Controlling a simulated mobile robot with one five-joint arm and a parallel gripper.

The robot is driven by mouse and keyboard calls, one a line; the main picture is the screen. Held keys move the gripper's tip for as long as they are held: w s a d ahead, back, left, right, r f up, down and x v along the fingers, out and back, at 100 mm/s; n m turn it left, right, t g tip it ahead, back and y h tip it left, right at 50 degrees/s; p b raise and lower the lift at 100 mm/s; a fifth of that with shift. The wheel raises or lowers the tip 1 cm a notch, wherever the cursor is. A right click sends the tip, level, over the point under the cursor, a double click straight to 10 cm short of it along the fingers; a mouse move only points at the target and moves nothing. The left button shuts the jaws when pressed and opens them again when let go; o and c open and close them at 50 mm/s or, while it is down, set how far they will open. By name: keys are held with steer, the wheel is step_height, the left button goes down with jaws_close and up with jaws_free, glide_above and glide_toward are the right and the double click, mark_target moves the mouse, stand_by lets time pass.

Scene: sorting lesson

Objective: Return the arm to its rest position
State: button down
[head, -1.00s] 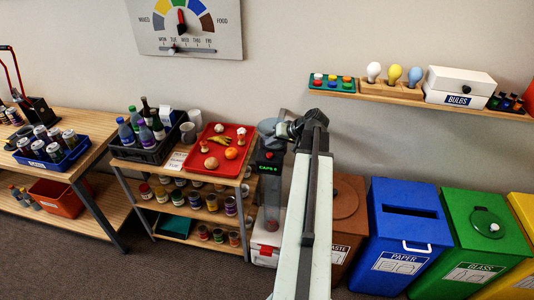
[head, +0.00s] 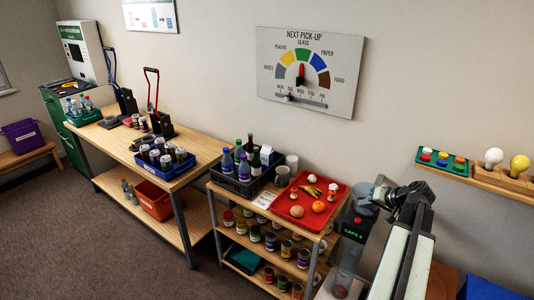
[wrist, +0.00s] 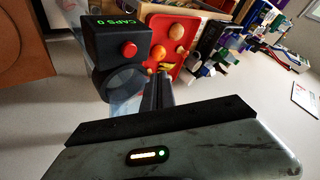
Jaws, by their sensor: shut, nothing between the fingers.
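My gripper (head: 378,192) shows in the head view at the end of my bent arm, at the lower right. It is above and just right of the black caps counter (head: 354,228) with its green lettering. In the wrist view the dark fingers of my gripper (wrist: 160,88) are together with nothing between them. The caps counter (wrist: 117,45) with its red button is left of the fingers there, and a clear round part shows below it. The red tray (wrist: 172,40) of food lies beyond the fingertips. My lower arm is cut off by the head view's bottom edge.
A shelf unit (head: 228,185) carries a black bottle crate (head: 240,185) and the red tray (head: 312,212). A wooden bench (head: 112,140) stands further left. A wall shelf (head: 480,182) with bulbs is at right, and bins are partly visible below. The carpet (head: 100,240) at left is open.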

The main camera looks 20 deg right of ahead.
steer(key=w+a+f+n+g+y, duration=0.15)
steer(key=w+a, duration=0.35)
steer(key=a, duration=0.5)
steer(key=w+a+n+y, duration=0.1)
steer(key=w+a+n, duration=0.3)
steer(key=a, duration=0.6)
steer(key=w+a+n+g+y, duration=0.1)
steer(key=w+a, duration=0.5)
steer(key=a, duration=0.4)
steer(key=s+a+f+n+g, duration=0.1)
steer(key=s+a+f+g, duration=0.1)
steer(key=a, duration=0.7)
steer(key=s+a+f+n+g, duration=0.1)
steer(key=a+n+g, duration=0.1)
steer(key=a, duration=0.7)
steer(key=s+a+f+g+h, duration=0.2)
steer(key=s+a+h, duration=0.1)
steer(key=s+a, duration=0.2)
steer(key=s+d+m+h, duration=0.1)
steer(key=s+d+m, duration=0.1)
steer(key=s+d, duration=0.1)
steer(key=shift+s+d+f+g+h, duration=0.35)
steer(key=shift+s+d, duration=0.05)
steer(key=shift+d, duration=0.45)
